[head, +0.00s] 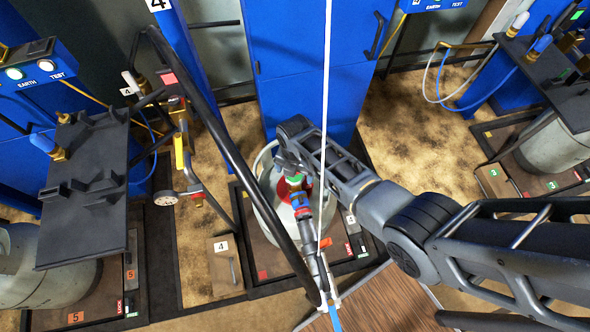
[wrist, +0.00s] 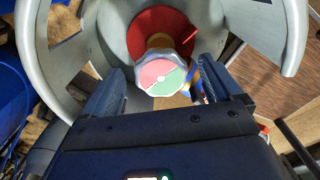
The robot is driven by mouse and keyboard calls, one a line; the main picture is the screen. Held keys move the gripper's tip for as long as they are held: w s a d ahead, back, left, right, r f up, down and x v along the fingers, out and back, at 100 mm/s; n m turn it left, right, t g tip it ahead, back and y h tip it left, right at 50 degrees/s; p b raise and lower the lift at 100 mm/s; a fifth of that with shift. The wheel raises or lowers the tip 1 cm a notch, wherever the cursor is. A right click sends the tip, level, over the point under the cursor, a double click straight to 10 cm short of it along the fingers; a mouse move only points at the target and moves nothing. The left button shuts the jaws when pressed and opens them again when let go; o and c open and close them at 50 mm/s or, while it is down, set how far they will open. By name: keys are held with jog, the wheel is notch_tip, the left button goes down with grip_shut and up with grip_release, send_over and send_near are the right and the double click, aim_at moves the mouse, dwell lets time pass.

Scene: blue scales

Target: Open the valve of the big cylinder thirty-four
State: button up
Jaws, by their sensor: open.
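A grey gas cylinder (head: 264,208) stands at station 4 in the head view, partly covered by my arm. In the wrist view its grey collar (wrist: 60,75) curves around a red ring (wrist: 140,22) and a valve knob (wrist: 160,78). The round knob has a pink half and a green half on its face. My gripper (wrist: 163,68) is open, with one dark finger on each side of the knob. Gaps show between the fingers and the knob. My gripper also shows over the cylinder in the head view (head: 292,165). I cannot read the number thirty-four on it.
A dark curved tube (head: 235,150) and a white pole (head: 325,120) cross in front of the cylinder. A pressure gauge (head: 166,198) hangs to its left. Other cylinders stand at left (head: 22,265) and right (head: 552,150). A blue cabinet (head: 300,60) is behind.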

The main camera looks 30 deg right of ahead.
jog(key=shift+r+p, duration=0.6)
jog(key=shift+r, duration=3.3)
